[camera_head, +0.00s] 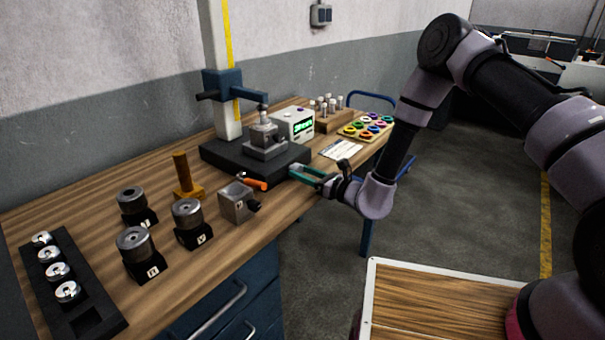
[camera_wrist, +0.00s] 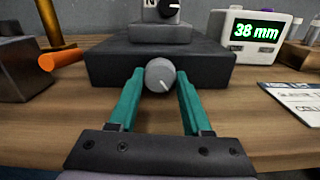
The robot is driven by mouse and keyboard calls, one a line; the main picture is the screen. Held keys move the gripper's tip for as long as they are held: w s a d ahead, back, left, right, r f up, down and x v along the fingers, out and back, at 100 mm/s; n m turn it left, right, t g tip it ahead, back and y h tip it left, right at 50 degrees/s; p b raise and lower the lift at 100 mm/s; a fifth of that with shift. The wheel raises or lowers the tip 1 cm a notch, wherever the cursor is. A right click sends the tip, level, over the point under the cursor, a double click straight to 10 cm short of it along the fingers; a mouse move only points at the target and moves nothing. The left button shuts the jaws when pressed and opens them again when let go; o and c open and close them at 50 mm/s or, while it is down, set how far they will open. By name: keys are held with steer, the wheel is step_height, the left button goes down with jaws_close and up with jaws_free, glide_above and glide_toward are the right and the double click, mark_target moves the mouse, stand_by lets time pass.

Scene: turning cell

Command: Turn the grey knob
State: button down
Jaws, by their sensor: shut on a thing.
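In the head view my gripper (camera_head: 297,170) reaches the front right of the black base (camera_head: 222,156), and I cannot make out the knob there. A white display box (camera_wrist: 232,40) reads 38 mm; it also stands behind the base in the head view (camera_head: 283,120).
An orange-handled tool (camera_head: 252,182) and a grey block (camera_head: 233,205) lie left of my gripper. Several dark round parts in holders, like this one (camera_head: 187,215), stand further left. A white card (camera_head: 341,149) lies at right. The aisle floor (camera_head: 450,200) is clear.

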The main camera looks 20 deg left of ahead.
steer(key=m, duration=0.4)
steer(key=shift+m, duration=1.8)
steer(key=shift+c, duration=1.7)
jaws_free()
